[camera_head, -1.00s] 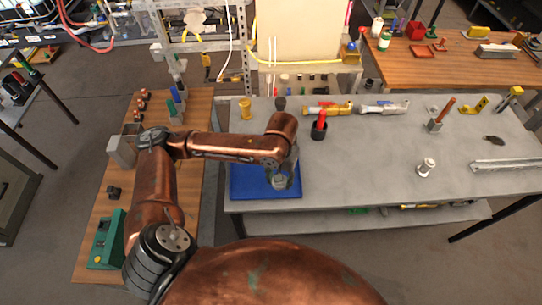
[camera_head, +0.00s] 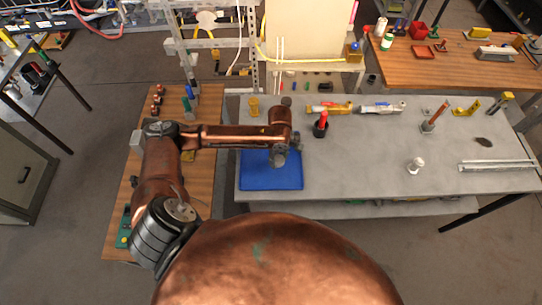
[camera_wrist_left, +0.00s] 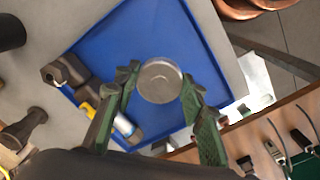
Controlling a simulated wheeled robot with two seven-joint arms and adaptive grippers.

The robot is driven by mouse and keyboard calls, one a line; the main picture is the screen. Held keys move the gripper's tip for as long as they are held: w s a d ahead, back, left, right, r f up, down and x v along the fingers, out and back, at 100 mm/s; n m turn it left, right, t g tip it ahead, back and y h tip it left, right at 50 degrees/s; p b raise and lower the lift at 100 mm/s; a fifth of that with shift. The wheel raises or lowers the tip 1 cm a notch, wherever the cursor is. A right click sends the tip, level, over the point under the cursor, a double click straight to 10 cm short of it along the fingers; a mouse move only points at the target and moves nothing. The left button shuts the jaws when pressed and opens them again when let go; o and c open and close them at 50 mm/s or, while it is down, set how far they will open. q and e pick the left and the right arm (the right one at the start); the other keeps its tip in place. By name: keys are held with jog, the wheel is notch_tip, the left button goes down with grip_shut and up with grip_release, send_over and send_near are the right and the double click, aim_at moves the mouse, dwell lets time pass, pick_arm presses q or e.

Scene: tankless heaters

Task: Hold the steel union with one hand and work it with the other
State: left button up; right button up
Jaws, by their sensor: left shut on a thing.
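My left gripper (camera_wrist_left: 158,84) is shut on a round steel piece (camera_wrist_left: 162,80), which looks like the steel union. Its flat round end faces the left wrist camera, between two green fingers. In the head view the left gripper (camera_head: 279,158) is over the back right part of a blue tray (camera_head: 270,178) on the grey bench. The tray also fills the middle of the left wrist view (camera_wrist_left: 150,35). The union's lower part is hidden, and I cannot tell its height above the tray. My right gripper is not in view.
A pale metal fitting (camera_head: 415,165) stands on the grey bench (camera_head: 350,170) to the right. A black holder with a red handle (camera_head: 320,124) and a yellow tool (camera_head: 330,108) are behind the tray. The bench's front middle is clear. A wooden table (camera_head: 180,220) stands at left.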

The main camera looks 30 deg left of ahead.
pick_arm(q)
jog(key=w+a+f, duration=0.1)
jog(key=f, duration=0.1)
jog(key=w+a+f, duration=0.1)
jog(key=a+f, duration=0.1)
jog(key=w+a+f, duration=0.1)
jog(key=a+f, duration=0.1)
jog(key=shift+w+a+p, duration=0.2)
jog(key=shift+w+p, duration=0.15)
jog(key=shift+w+a+f, duration=0.2)
jog(key=shift+a+f, duration=0.15)
jog(key=shift+f, duration=0.1)
notch_tip(320, 180, down, 3)
jog(key=shift+r, duration=0.1)
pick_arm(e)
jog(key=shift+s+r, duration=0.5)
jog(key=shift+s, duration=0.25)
pick_arm(q)
jog(key=shift+f, duration=0.2)
